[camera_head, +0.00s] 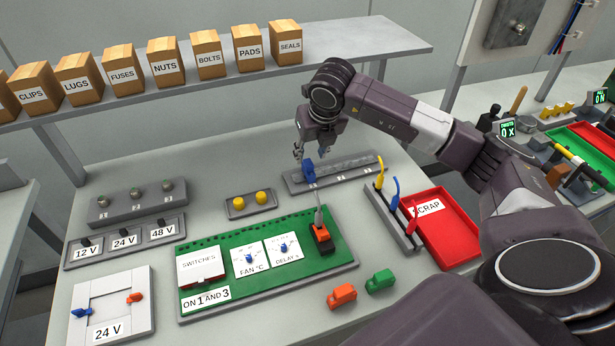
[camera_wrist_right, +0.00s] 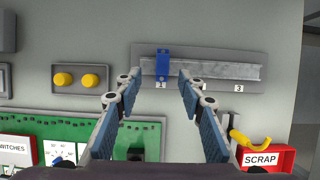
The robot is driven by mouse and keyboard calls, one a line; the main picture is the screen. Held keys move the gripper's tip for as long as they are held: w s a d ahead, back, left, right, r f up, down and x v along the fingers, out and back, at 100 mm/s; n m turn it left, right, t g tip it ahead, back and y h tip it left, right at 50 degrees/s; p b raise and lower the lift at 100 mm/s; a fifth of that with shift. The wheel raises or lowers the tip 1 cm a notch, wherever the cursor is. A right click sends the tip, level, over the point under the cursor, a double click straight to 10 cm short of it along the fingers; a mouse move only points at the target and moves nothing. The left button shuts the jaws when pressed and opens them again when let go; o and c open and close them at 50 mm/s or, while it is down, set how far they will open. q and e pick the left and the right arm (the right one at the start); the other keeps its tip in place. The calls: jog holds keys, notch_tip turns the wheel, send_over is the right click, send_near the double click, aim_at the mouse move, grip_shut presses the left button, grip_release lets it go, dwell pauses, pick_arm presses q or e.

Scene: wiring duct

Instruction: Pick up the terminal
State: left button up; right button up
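A blue terminal (camera_head: 309,170) sits on the metal rail (camera_head: 350,167) of a grey holder at the back of the table, at the position marked 1. In the right wrist view the terminal (camera_wrist_right: 162,64) is upright across the rail (camera_wrist_right: 220,71), at its left part. My right gripper (camera_head: 314,156) is over the left end of the rail, close to the terminal. In the wrist view my right gripper (camera_wrist_right: 160,80) is open and empty, with the terminal lined up between the fingertips and beyond them. Contact is not visible. My left gripper is not in view.
A green board (camera_head: 340,256) with switches and dials lies in front. Two yellow buttons (camera_head: 250,200) are left of the rail. A rack with upright coloured leads (camera_head: 395,190) and a red scrap tray (camera_head: 455,238) stand to the right. A shelf of boxes (camera_head: 210,55) is behind.

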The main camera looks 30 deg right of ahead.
aim_at(308, 162)
jog(key=shift+x, duration=0.8)
jog(key=shift+p+x, duration=0.55)
jog(key=shift+x, duration=0.25)
jog(key=shift+w+d+f, duration=0.15)
jog(key=shift+w+f, duration=0.05)
jog(key=shift+f, duration=0.1)
jog(key=p+x, duration=0.1)
jog(key=x, duration=0.2)
jog(key=shift+w+d+f+p, duration=0.1)
jog(key=shift+w+d+p, duration=0.15)
jog(key=shift+p, duration=0.15)
jog(key=shift+w+f, duration=0.15)
jog(key=shift+f, duration=0.3)
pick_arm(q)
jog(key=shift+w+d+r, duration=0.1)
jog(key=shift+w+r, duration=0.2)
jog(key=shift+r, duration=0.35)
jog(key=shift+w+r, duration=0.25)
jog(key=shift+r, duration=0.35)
pick_arm(e)
grip_shut()
